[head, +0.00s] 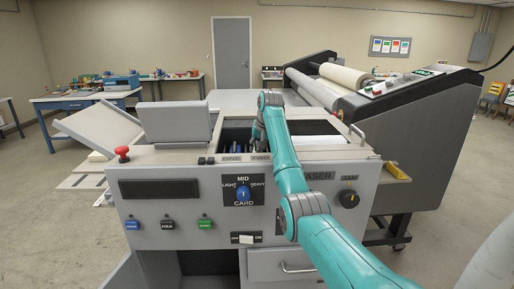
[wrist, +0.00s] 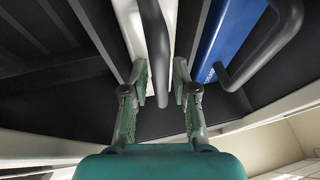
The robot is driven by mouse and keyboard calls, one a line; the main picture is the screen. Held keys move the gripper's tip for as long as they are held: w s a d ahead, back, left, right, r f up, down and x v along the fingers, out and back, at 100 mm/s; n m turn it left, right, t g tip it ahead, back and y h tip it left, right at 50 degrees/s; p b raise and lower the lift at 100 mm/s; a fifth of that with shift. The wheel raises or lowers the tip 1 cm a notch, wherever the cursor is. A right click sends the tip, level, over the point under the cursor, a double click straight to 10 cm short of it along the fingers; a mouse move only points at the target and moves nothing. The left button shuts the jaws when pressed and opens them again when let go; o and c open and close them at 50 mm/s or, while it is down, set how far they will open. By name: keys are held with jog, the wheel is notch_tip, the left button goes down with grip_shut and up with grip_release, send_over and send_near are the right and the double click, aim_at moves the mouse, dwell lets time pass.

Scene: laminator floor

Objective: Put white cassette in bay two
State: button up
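The white cassette (wrist: 133,22) shows in the wrist view as a pale panel with a dark bar handle (wrist: 156,45). My gripper (wrist: 162,85) has one finger on each side of this handle. The fingers stand apart, and I see no firm grip. In the head view my gripper (head: 258,143) reaches down into the machine's open top, and its fingertips are mostly hidden. The bay labels "ONE" (head: 232,158) and "TWO" (head: 260,158) are on the front rim. The head view does not clearly show which bay the white cassette is in.
A blue cassette (wrist: 232,32) with its own dark handle (wrist: 270,50) stands close right of my gripper in the wrist view. Dark slot walls (wrist: 50,100) lie to the left.

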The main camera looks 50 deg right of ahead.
jog(key=shift+o, duration=0.2)
jog(key=v, duration=1.2)
